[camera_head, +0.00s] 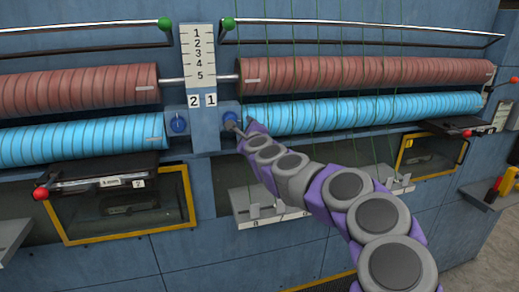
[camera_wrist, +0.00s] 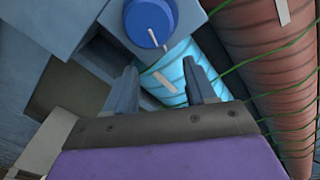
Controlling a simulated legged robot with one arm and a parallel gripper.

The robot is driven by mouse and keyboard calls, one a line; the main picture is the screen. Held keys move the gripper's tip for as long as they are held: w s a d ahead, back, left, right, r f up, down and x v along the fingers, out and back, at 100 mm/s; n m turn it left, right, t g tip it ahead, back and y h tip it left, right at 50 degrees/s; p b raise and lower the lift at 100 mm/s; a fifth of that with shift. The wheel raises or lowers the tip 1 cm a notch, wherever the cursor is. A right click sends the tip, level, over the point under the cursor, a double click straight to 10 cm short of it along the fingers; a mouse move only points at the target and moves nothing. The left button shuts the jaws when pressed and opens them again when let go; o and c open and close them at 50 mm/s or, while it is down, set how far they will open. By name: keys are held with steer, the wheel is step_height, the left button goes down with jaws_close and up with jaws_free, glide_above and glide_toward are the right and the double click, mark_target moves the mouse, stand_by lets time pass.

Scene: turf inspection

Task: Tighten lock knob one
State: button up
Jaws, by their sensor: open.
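Lock knob one (camera_head: 229,117) is a round blue knob under the label 1, on the right side of the grey-blue bracket between the rolls. In the wrist view a blue knob (camera_wrist: 150,20) with a white line across its face shows at the top; by my gripper's place it appears to be knob one. My gripper (camera_head: 240,130) is just right of and below knob one in the head view. In the wrist view my gripper (camera_wrist: 161,67) is open, its two grey fingers apart with nothing between them, and the knob lies beyond the fingertips.
A second blue knob (camera_head: 178,124) sits under the label 2. Cyan rolls (camera_head: 365,112) and brown rolls (camera_head: 370,76) flank the bracket, with thin green cords hanging over the right ones. A numbered scale plate (camera_head: 198,55) stands above. A grey tray (camera_head: 265,215) lies below.

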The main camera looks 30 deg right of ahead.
steer(key=b+v, duration=0.2)
steer(key=v, duration=1.4)
steer(key=shift+s, duration=0.15)
stand_by(0.9)
steer(key=shift+d, duration=0.2)
